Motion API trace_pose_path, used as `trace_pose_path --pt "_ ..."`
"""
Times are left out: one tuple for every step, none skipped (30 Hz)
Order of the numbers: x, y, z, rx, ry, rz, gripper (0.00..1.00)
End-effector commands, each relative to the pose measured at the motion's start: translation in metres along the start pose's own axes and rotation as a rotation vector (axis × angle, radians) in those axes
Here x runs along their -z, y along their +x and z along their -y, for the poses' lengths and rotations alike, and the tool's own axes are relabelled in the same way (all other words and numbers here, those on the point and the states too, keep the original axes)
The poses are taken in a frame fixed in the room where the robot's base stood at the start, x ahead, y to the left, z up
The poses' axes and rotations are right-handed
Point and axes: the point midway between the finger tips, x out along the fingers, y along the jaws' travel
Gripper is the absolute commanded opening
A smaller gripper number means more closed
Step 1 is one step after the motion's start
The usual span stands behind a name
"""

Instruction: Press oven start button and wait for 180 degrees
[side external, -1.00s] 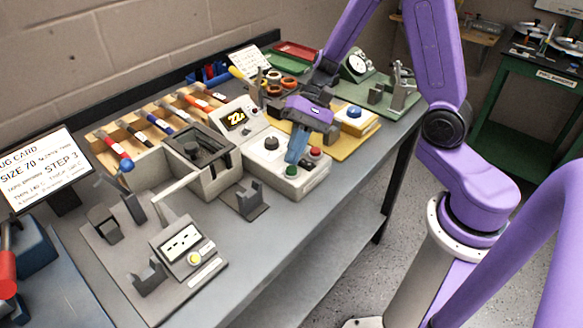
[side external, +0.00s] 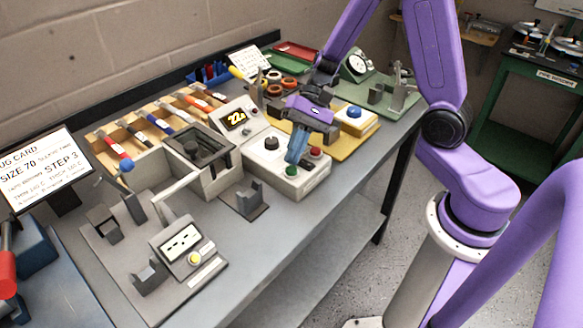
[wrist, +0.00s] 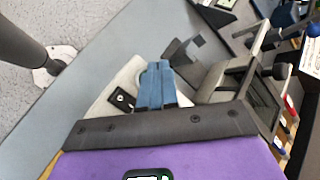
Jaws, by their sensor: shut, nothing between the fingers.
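The oven is a grey box with an open top well (side external: 200,150) and a slanted display (side external: 236,118) that reads about 22 in yellow digits. In front of it is a white control box (side external: 286,176) with a black knob (side external: 271,144), a green button (side external: 291,171) and a red button (side external: 315,153). My gripper (side external: 292,160) is shut and empty, its blue fingers pointing down at the control box just above the green button. I cannot tell whether the tips touch it. In the wrist view the shut fingers (wrist: 156,85) cover the middle of the control box (wrist: 105,97).
A grey stand (side external: 246,200) is left of the control box. A tester with a yellow button (side external: 194,258) sits front left. A yellow base with a blue button (side external: 353,112) is right of my gripper. Coloured-handled tools (side external: 160,123) lie in a wooden rack behind.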

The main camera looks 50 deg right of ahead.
Motion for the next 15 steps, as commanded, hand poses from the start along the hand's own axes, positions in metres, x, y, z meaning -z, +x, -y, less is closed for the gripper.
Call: trace_pose_path --pt "0.0 0.0 0.0 0.0 0.0 0.0 0.0" --pt "0.0 0.0 0.0 0.0 0.0 0.0 0.0" --pt "0.0 0.0 0.0 0.0 0.0 0.0 0.0" --pt "0.0 0.0 0.0 0.0 0.0 0.0 0.0" --pt "0.0 0.0001 0.0 0.0 0.0 0.0 0.0" --pt "0.0001 0.0002 -0.0002 0.0 0.0 0.0 0.0" --pt "0.0003 0.0005 -0.0004 0.0 0.0 0.0 0.0" --pt "0.0006 0.0009 -0.0006 0.0 0.0 0.0 0.0" --pt "0.001 0.0017 -0.0011 0.0 0.0 0.0 0.0" --pt "0.0014 0.0024 -0.0016 -0.001 0.0 0.001 0.0" --pt "0.0019 0.0031 -0.0021 -0.001 0.001 0.001 0.0" --pt "0.0025 0.0042 -0.0028 -0.001 0.002 0.001 0.0" --pt "0.003 0.005 -0.0033 -0.001 0.002 0.001 0.0" --pt "0.0034 0.0056 -0.0037 -0.001 0.002 0.001 0.0" --pt "0.0039 0.0061 -0.0041 -0.001 0.001 0.001 0.0"
